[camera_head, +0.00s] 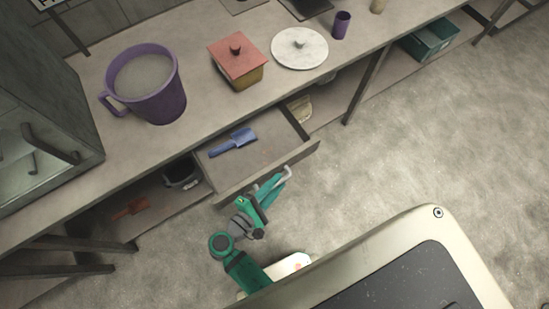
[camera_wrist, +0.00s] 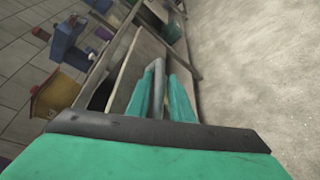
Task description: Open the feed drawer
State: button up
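The feed drawer (camera_head: 258,157) stands pulled out from under the bench top, and its inside shows. A blue scoop (camera_head: 233,142) lies in it. A pale grey bar handle (camera_head: 287,171) is on the drawer's front panel. My gripper (camera_head: 274,184) is at the outer side of that panel, at the handle. In the wrist view, the grey handle (camera_wrist: 158,82) lies between my two teal fingers (camera_wrist: 160,98), which sit close against it on both sides. The exact contact at the fingertips is hard to see.
The bench top (camera_head: 195,130) carries a purple mug (camera_head: 158,95), a red-lidded box (camera_head: 238,62), a white round lid (camera_head: 299,48) and a purple cup (camera_head: 341,25). A teal bin (camera_head: 430,40) is on the lower shelf. The floor (camera_head: 400,150) in front is clear.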

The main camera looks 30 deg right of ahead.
jog(key=shift+a, duration=0.1)
jog(key=v, duration=1)
jog(key=shift+a, duration=0.35)
jog(key=shift+s+f, duration=0.1)
jog(key=s+a+f+m+t+y, duration=0.25)
jog(key=s+a+f+y, duration=0.25)
jog(key=f+y, duration=0.5)
notch_tip(320, 180, up, 21)
jog(key=s+d+m+t+y, duration=0.2)
jog(key=m+t, duration=0.4)
jog(key=m, duration=0.3)
jog(key=shift+s+y, duration=0.25)
jog(key=shift+y, duration=0.65)
